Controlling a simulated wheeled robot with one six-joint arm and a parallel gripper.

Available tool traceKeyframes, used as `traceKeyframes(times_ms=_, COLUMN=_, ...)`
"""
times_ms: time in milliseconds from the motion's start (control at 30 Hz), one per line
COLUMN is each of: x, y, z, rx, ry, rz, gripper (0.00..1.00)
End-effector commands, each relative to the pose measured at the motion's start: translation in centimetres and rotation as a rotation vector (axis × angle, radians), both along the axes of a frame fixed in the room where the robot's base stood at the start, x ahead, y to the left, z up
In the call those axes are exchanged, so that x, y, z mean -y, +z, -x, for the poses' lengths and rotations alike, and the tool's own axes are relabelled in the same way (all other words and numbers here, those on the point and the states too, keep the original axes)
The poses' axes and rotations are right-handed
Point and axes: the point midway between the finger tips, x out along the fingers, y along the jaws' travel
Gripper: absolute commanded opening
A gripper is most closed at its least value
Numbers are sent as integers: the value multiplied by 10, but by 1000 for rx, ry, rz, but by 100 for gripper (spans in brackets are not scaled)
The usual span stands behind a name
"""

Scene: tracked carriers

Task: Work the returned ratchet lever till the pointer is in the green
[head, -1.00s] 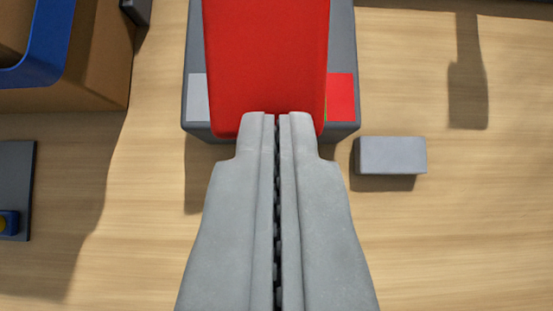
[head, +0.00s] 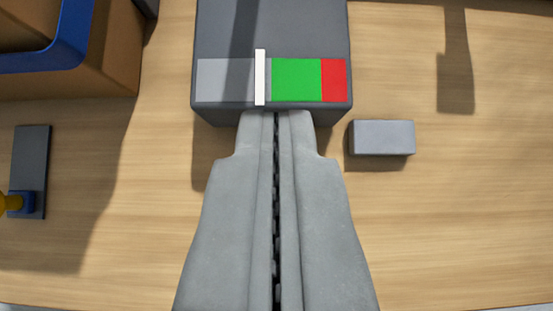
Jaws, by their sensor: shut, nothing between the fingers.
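The grey ratchet box (head: 225,30) is at the top middle. Its gauge strip runs from grey on the left through green (head: 296,80) to red (head: 334,80) on the right. The white pointer (head: 260,77) stands upright in the grey part, just left of the green's edge. The red lever is not in view; a dark shadow band crosses the box's top. My gripper (head: 277,115) is shut and empty, its fingertips in front of the box's near face, below the gauge in the picture. Whether the tips touch the box I cannot tell.
A small grey block (head: 382,137) lies right of my fingertips. A brown box with a blue rim (head: 75,45) stands at the upper left. A dark plate (head: 31,150) with a blue and yellow piece is at the left edge. Bare wood lies between.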

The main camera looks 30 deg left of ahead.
Motion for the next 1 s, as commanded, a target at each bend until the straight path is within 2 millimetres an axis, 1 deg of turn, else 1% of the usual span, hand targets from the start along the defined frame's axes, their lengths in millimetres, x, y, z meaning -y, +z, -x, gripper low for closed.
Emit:
traceKeyframes(times_ms=33, x=1, y=11, z=-1, rx=6, ry=-1, rz=-2, gripper=0)
traceKeyframes(times_ms=67, x=2, y=17, z=-1, rx=7, ry=-1, rz=-3, gripper=0)
traceKeyframes(times_ms=100, x=7, y=17, z=7, rx=6, ry=-3, rz=-2, gripper=0)
traceKeyframes(times_ms=400, x=33, y=34, z=46, rx=9, ry=-4, rz=-3, gripper=0)
traceKeyframes(times_ms=600, x=47, y=42, z=66, rx=9, ry=-4, rz=-3, gripper=0)
traceKeyframes(times_ms=800, x=53, y=46, z=76, rx=8, ry=-3, rz=-2, gripper=0)
traceKeyframes(times_ms=1000, x=54, y=46, z=78, rx=8, ry=-2, rz=-3, gripper=0)
